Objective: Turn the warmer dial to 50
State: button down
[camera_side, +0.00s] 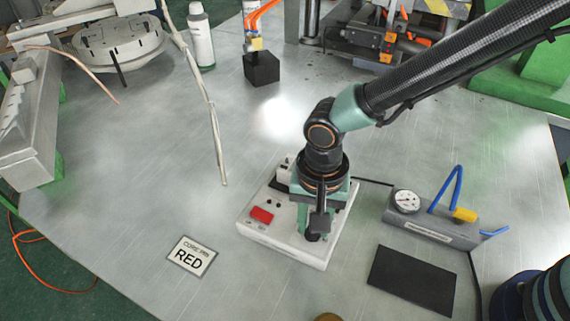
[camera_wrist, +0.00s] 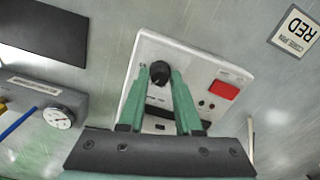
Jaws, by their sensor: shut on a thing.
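The warmer is a white box (camera_side: 290,246) on the metal table, with a red switch (camera_side: 261,215) on its top. In the wrist view the white box (camera_wrist: 205,62) carries a round black dial (camera_wrist: 159,72). My gripper (camera_wrist: 159,80) is shut on the dial, with one green finger on each side. In the side view my gripper (camera_side: 314,232) points down over the front right part of the box and hides most of the dial. I cannot read the scale or tell which number the dial points to.
A grey block with a pressure gauge (camera_side: 406,201) and blue tubes stands right of the warmer. A dark flat pad (camera_side: 412,280) lies in front of that block. A "CORE PIN RED" card (camera_side: 192,256) lies at the left. A black block (camera_side: 262,68) stands behind.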

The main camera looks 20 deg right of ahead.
jog(key=c, duration=0.6)
grip_release()
notch_tip(320, 180, up, 12)
jog(key=shift+r, duration=0.1)
jog(key=w+d+r+n+t+y, duration=0.1)
jog(key=w+d+r, duration=0.15)
jog(key=d, duration=0.65)
jog(key=w+d+r+n+t, duration=0.15)
jog(key=d+r, duration=0.25)
jog(key=d, duration=0.4)
jog(key=s+d+r+n+t+h, duration=0.1)
jog(key=s+d+n+t, duration=0.2)
jog(key=d, duration=1)
jog(key=shift+s+d+r, duration=0.2)
jog(key=shift+s+d, duration=0.15)
jog(key=shift+s, duration=0.1)
